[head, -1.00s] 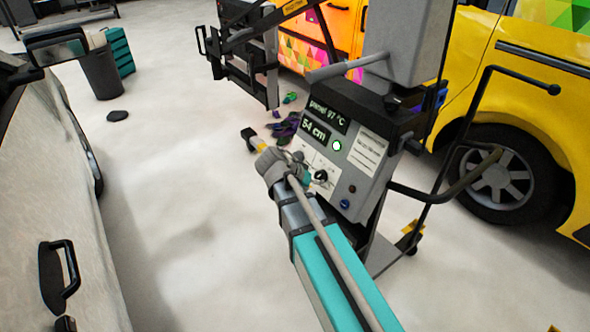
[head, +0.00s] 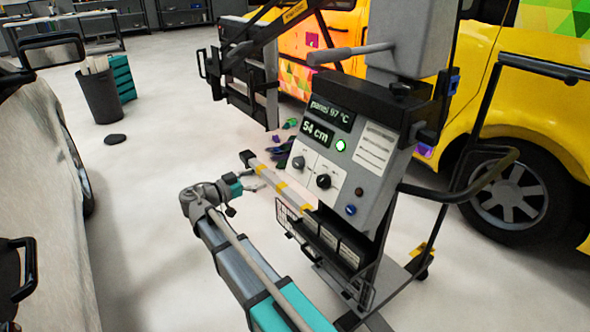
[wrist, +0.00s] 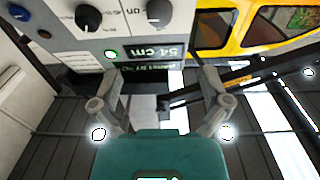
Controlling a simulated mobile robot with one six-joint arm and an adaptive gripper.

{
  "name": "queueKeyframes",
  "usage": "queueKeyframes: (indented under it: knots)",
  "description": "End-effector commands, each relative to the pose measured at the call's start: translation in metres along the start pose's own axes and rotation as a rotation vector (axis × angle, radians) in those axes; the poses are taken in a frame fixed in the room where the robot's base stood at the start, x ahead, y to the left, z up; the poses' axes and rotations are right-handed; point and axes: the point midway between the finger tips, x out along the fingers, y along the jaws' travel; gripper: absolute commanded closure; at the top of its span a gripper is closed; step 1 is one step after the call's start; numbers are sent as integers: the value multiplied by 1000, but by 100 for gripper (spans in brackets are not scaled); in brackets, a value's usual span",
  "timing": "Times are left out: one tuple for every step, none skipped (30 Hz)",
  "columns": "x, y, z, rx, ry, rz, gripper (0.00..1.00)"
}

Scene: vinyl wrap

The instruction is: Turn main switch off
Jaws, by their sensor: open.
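The grey control panel (head: 349,196) on the cart carries two black rotary knobs, a left one (head: 298,162) and a right one (head: 323,181). I cannot tell which is the main switch. The panel's green light (head: 341,145) is lit and its displays read 97 °C and 54 cm. My gripper (head: 256,188) is open and empty, left of the panel and apart from it. In the wrist view, where the panel appears upside down, both knobs (wrist: 88,17) (wrist: 160,12) are above my open fingers (wrist: 160,82), with an "on" label between them.
A red button (head: 359,191) and a blue button (head: 351,210) sit low on the panel. A yellow-striped grey bar (head: 275,180) juts out near my gripper. A yellow vehicle (head: 487,75) stands behind right, a silver car (head: 45,180) at left.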

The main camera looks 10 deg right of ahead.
Motion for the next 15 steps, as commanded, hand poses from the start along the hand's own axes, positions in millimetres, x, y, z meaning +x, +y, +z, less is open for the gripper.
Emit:
queueKeyframes:
  knots:
    - [0,0,0,2,1,0,4]
    - [0,0,-1,2,1,0,4]
    - [0,0,-1,1,1,0,4]
    - [0,0,-1,1,0,0,4]
    - [0,0,-1,0,0,0,4]
    - [0,0,-1,0,0,0,4]
    - [0,0,-1,0,0,0,4]
    - [0,0,0,0,-1,1,4]
    - [0,0,0,-1,-1,1,4]
    - [1,0,0,-1,-1,1,4]
    - [1,0,0,-1,-1,1,4]
    - [2,0,0,-1,-1,1,4]
    - [3,0,0,-1,-1,1,4]
    - [4,0,0,-1,-1,1,4]
    - [6,0,0,-1,-1,2,4]
